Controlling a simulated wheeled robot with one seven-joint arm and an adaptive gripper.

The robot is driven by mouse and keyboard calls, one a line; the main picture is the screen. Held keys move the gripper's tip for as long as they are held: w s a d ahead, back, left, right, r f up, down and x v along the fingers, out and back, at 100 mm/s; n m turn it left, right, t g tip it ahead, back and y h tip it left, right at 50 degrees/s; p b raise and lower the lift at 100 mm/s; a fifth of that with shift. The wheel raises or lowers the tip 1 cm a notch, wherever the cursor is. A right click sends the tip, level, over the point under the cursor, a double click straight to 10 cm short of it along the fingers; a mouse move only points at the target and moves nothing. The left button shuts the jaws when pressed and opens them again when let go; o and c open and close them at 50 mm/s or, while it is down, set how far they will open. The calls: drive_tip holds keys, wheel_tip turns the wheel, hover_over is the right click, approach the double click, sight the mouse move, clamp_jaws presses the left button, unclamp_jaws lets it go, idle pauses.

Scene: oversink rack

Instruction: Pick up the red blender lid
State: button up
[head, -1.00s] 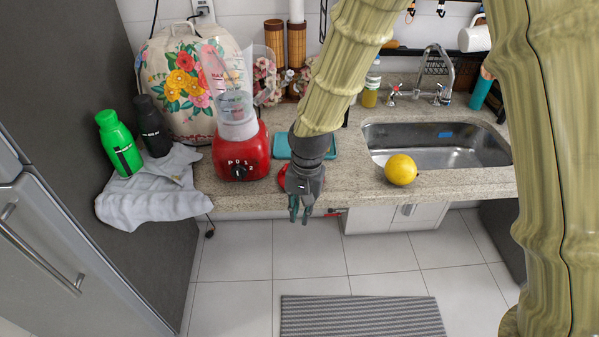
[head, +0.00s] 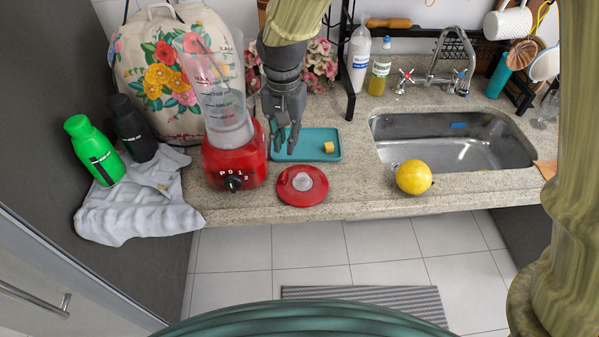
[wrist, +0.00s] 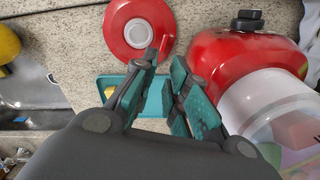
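The red blender lid (head: 302,186) lies flat on the counter near its front edge, just right of the blender base. It is a red disc with a pale centre knob. It also shows at the top of the wrist view (wrist: 138,30), with a small red tab at its rim. My gripper (head: 283,142) points down above the left part of the teal tray, behind the lid in the head view. In the wrist view its fingers (wrist: 165,85) are apart with nothing between them. The lid lies beyond the fingertips, and I see no contact.
The red blender (head: 236,160) with its clear jug stands close left of my gripper. A teal tray (head: 318,153) holds a small yellow piece (head: 329,147). A yellow fruit (head: 413,177) sits before the sink (head: 450,150). Counter between lid and fruit is clear.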

hover_over(286, 171)
wheel_tip(286, 171, down, 5)
drive_tip(key=shift+w+p, duration=0.1)
drive_tip(key=shift+p, duration=0.35)
drive_tip(key=shift+f, duration=0.15)
drive_tip(key=shift+f+p, duration=1)
drive_tip(key=shift+f, duration=1.5)
clamp_jaws()
